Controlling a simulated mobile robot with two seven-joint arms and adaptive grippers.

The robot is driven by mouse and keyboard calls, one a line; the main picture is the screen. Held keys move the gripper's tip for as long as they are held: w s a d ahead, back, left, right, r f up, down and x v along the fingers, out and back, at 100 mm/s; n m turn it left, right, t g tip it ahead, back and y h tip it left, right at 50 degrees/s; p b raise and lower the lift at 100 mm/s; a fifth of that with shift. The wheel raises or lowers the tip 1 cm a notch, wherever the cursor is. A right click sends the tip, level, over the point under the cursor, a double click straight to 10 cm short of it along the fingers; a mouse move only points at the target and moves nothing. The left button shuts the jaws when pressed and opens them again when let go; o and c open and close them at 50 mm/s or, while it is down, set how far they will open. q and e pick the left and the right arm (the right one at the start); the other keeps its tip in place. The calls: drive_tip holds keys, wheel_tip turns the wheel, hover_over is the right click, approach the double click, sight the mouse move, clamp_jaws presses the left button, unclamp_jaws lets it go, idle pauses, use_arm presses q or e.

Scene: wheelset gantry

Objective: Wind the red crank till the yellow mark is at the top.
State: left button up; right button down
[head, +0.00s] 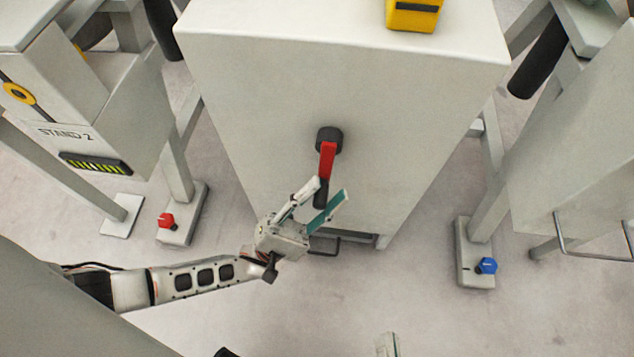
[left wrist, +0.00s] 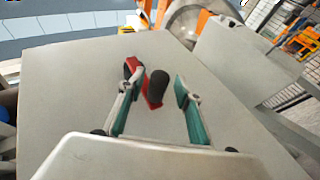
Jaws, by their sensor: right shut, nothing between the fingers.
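The red crank (head: 327,160) sits on the front face of a pale cabinet, its arm hanging down from a dark hub (head: 329,139). Its black handle (head: 321,193) is at the lower end. My left gripper (head: 330,188) is open at the handle. In the left wrist view the handle (left wrist: 159,87) stands between the two spread fingers (left wrist: 160,80), with a gap on both sides. The red arm (left wrist: 153,103) shows behind. My right gripper (head: 388,345) shows only as a tip at the bottom edge, shut and empty. I cannot make out a yellow mark on the crank.
A yellow box (head: 413,15) sits on the cabinet top (head: 300,28). A stand labelled STAND 2 (head: 66,134) is at left, with a red knob (head: 166,220) at its foot. A blue knob (head: 487,265) is at right. The floor in front is clear.

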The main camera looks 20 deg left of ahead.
use_arm(q)
drive_tip(key=v, duration=1.2)
drive_tip(key=shift+c, duration=0.3)
